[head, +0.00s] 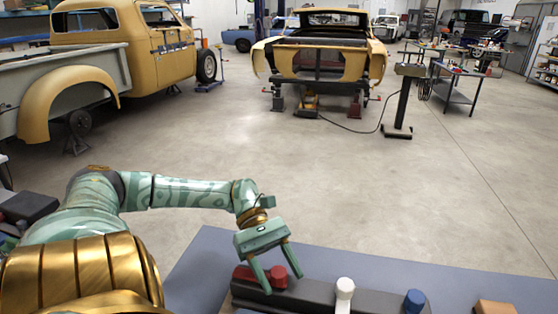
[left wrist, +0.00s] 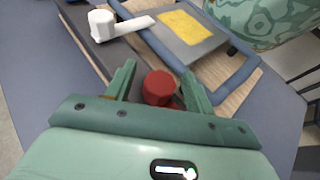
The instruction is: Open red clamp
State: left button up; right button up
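The red clamp (head: 249,274) sits at the left end of a dark bar (head: 318,293), with a rounded red knob and a red handle reaching left. My left gripper (head: 281,282) is open just above it, its fingers around the knob. In the left wrist view the red knob (left wrist: 159,88) shows between the two spread fingers (left wrist: 157,70), with gaps visible; I cannot tell whether either finger touches it. My right gripper is not in view.
A white clamp (head: 344,289) and a blue one (head: 413,300) stand farther right along the bar. In the left wrist view, a grey plate with a yellow patch (left wrist: 187,27) lies in a blue-grey frame beside the bar. An orange-tan block (head: 495,307) is at the lower right.

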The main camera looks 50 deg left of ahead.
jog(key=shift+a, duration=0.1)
pick_arm(q)
jog(key=b+v, duration=0.3)
jog(key=v, duration=1.3)
jog(key=shift+a+b, duration=0.2)
jog(key=shift+b, duration=0.2)
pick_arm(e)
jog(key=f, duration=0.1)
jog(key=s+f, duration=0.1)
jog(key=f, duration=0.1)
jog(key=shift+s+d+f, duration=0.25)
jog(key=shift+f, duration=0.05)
pick_arm(q)
jog(key=shift+d, duration=0.15)
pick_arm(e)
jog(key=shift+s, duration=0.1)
